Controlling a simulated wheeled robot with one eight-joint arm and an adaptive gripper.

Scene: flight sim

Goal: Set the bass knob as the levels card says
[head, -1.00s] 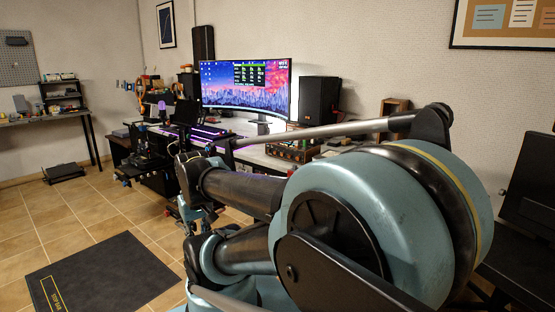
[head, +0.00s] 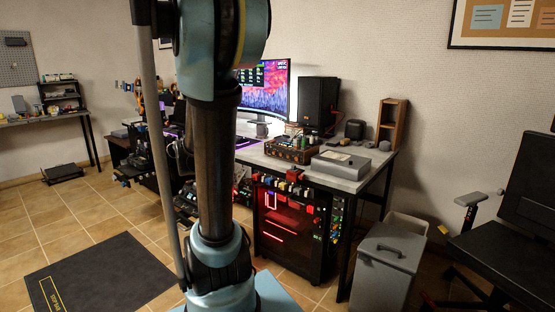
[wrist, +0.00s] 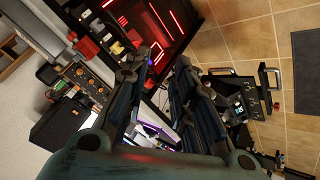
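A wood-sided box with a row of orange knobs (head: 291,150) sits on the desk, left of a flat grey device. It also shows at the left of the wrist view (wrist: 82,82), turned on its side. I cannot tell which knob is the bass knob or read any setting. I cannot make out a levels card. My gripper (wrist: 161,68) shows in the wrist view with its two dark fingers apart and nothing between them. It is well away from the knob box. In the head view my upright arm fills the middle, and the gripper does not show.
The desk (head: 345,177) holds a curved monitor (head: 275,90), a black speaker (head: 317,104) and the grey device (head: 341,163). A red-lit computer case (head: 287,225) stands underneath. A grey bin (head: 386,265) is right of the desk. A dark mat (head: 100,275) lies on the open tiled floor.

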